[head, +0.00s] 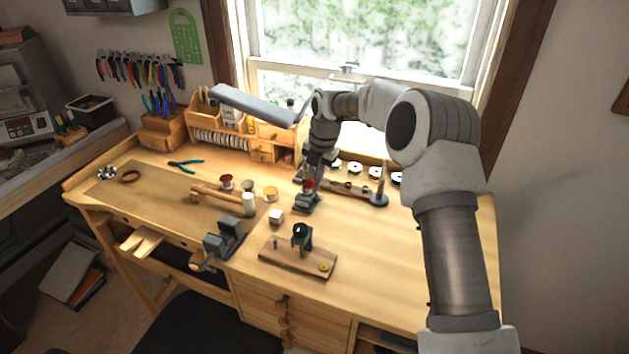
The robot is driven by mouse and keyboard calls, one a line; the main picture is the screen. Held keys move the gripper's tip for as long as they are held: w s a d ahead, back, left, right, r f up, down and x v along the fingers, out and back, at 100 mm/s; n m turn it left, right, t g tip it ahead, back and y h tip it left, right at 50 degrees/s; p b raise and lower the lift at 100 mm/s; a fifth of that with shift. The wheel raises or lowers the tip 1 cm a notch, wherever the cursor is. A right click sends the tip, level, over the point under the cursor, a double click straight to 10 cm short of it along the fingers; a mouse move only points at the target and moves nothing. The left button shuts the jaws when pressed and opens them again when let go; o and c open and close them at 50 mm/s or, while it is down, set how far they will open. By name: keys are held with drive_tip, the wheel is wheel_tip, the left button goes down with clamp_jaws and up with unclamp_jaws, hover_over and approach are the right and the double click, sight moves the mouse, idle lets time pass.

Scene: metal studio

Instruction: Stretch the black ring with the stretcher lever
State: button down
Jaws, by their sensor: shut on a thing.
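My gripper (310,181) points down near the back middle of the bench. It is shut on a small red-topped part (309,184) above a dark grey block (306,203); the fingers and arm hide most of the grip. A wooden board (283,257) stands in front of it, with a small dark green post and a black, ring-like piece (300,231) at its top. I cannot tell for certain whether this is the black ring. Which part is the stretcher lever is unclear.
A wooden mallet (220,197), a dark vise (223,238), a small pale cube (276,216) and several little pots stand left of my gripper. Pliers (186,166) lie further left. A wooden organizer and a grey lamp (255,104) stand behind. The bench's right side is clear.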

drive_tip(key=c, duration=0.9)
unclamp_jaws()
drive_tip(key=shift+w+a, duration=0.1)
drive_tip(key=shift+w, duration=0.1)
drive_tip(key=shift+c, duration=0.2)
drive_tip(key=shift+s, duration=0.1)
wheel_tip(320, 180, up, 17)
drive_tip(key=s+d, duration=0.1)
drive_tip(key=d, duration=0.1)
drive_tip(key=shift+s+d+b, duration=0.3)
